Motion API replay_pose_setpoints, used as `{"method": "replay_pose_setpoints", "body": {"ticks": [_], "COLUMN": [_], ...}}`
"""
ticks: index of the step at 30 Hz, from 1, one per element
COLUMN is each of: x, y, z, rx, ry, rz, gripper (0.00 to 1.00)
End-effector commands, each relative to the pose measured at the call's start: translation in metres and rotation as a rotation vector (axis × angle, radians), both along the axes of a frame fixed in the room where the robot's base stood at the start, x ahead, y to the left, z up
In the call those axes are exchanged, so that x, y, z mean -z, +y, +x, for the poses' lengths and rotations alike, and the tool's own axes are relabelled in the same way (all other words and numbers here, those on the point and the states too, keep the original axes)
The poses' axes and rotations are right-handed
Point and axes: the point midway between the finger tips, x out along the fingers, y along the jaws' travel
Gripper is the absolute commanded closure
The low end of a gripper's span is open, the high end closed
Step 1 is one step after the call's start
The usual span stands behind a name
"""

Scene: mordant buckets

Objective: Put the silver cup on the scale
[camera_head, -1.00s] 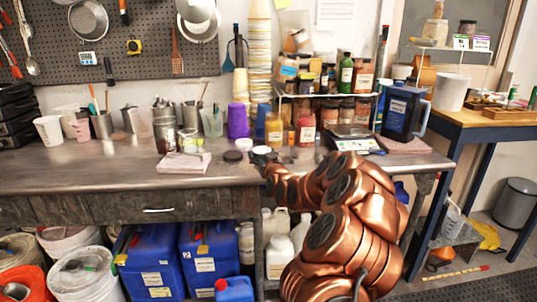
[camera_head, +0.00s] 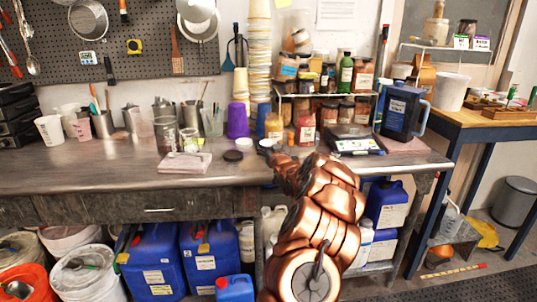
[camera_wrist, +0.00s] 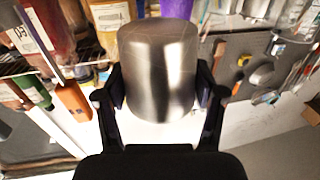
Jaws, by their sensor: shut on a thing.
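The silver cup (camera_wrist: 158,62) fills the middle of the wrist view, a plain shiny metal cylinder. My gripper (camera_wrist: 160,88) is shut on it, with one dark finger on each side. In the head view my gripper (camera_head: 272,152) is over the front middle of the steel bench, partly hidden by my copper arm; the cup there is small and hard to make out. The scale (camera_head: 356,148) stands on the bench to the right of my gripper, with a dark top and a pale front panel. Its top looks empty.
A blue jug (camera_head: 402,110) stands right of the scale. Spice jars (camera_head: 328,112) on a rack stand behind it. The bench front at left is clear.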

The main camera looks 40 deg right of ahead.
Motion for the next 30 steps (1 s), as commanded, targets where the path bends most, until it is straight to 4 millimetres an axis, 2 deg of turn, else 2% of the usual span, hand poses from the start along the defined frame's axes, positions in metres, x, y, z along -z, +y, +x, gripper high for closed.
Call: {"method": "replay_pose_setpoints", "body": {"ticks": [1, 7, 21, 22, 28, 30], "x": [-0.001, 0.03, 0.036, 0.035, 0.035, 0.035], "y": [-0.004, -0.002, -0.003, -0.003, -0.003, -0.003], "z": [0.003, 0.002, 0.001, 0.001, 0.001, 0.001], "rx": [0.0, -0.001, 0.0, 0.0, 0.0, 0.0], "ry": [0.001, 0.001, -0.001, -0.001, -0.001, -0.001], "rz": [-0.003, 0.0, 0.0, 0.0, 0.0, 0.0], "gripper": [0.65, 0.66, 0.66, 0.29, 0.08, 0.06]}}
